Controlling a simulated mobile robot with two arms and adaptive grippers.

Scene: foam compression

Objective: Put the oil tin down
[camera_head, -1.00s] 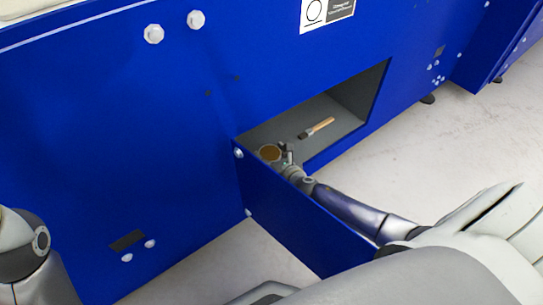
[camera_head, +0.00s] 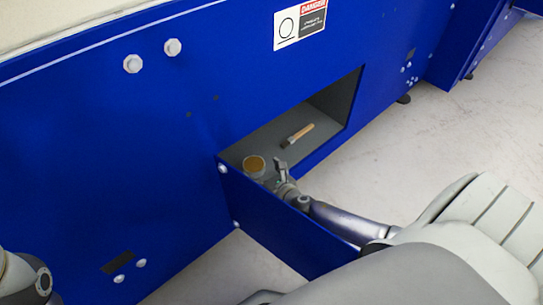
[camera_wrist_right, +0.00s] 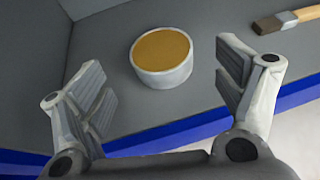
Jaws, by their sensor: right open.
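The oil tin (camera_head: 254,165) is a short round pale tin with a golden-brown top. It stands upright on the grey floor of the open compartment in the blue machine, near its left corner. In the right wrist view the tin (camera_wrist_right: 163,58) sits beyond and between the spread fingers, apart from both. My right gripper (camera_head: 278,172) is open and empty beside the tin; its fingers also show in the right wrist view (camera_wrist_right: 160,85). The left arm shows only in part at the lower left of the head view, and its gripper is out of frame.
A brush (camera_head: 297,136) with a wooden handle lies on the compartment floor to the right of the tin; it also shows in the right wrist view (camera_wrist_right: 285,19). A blue panel (camera_head: 265,220) stands along the near side. A danger label (camera_head: 300,24) is above the opening.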

